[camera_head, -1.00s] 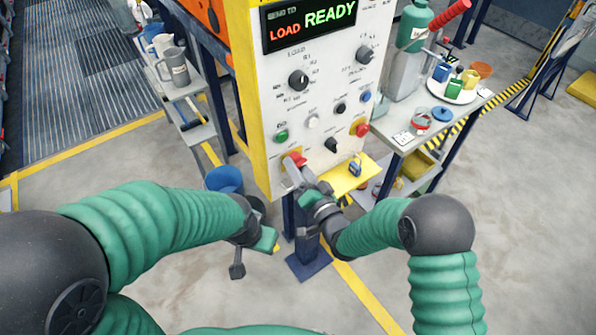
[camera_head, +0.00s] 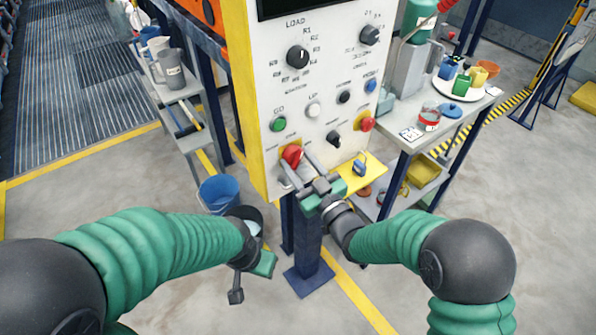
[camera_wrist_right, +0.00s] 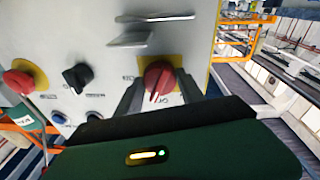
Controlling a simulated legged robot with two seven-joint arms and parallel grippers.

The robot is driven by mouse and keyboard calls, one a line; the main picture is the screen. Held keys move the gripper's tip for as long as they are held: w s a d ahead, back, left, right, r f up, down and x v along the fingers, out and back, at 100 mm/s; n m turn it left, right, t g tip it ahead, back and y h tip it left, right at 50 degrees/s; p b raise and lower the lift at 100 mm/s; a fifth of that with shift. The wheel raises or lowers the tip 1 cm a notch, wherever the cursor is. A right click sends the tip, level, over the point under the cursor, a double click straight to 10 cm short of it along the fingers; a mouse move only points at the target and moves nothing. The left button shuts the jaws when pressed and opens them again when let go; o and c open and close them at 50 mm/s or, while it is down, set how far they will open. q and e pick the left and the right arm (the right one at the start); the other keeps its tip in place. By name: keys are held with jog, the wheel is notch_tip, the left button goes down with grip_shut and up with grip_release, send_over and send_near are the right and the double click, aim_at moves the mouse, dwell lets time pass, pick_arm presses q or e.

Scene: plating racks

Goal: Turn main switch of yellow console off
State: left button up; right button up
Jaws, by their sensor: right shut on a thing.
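The yellow console (camera_head: 262,150) stands in the middle of the head view with its pale front panel facing me. Its red main switch (camera_head: 292,155) is a knob on a yellow plate at the panel's lower left. My right gripper (camera_head: 299,169) is shut on this knob, one finger on each side. In the right wrist view the red knob (camera_wrist_right: 157,77) shows between the finger tips (camera_wrist_right: 158,92), its ridge close to upright and slightly tilted. The console's display (camera_head: 305,6) is dark. My left gripper (camera_head: 250,277) hangs empty and open at lower left, away from the console.
The panel also holds black knobs, a green button (camera_head: 279,124) and another red knob (camera_head: 367,123) on yellow. A small padlock (camera_head: 359,168) sits on a yellow ledge (camera_head: 371,176) at lower right. A loaded side table (camera_head: 405,137) stands right, a blue bucket (camera_head: 220,192) left.

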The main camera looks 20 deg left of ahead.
jog(key=shift+f+n+g+y+b, duration=0.2)
jog(key=shift+n+b, duration=0.85)
jog(key=shift+n, duration=0.35)
jog(key=shift+f+n+g+y+b, duration=0.1)
jog(key=shift+n+g+y+b, duration=0.1)
jog(key=shift+n+b, duration=1.05)
jog(key=shift+r+n, duration=0.1)
jog(key=shift+n, duration=0.15)
jog(key=o, duration=1.4)
jog(key=shift+w, duration=0.1)
jog(key=shift+c, duration=0.2)
jog(key=shift+r, duration=0.1)
jog(key=v, duration=1.7)
jog(key=shift+p, duration=0.35)
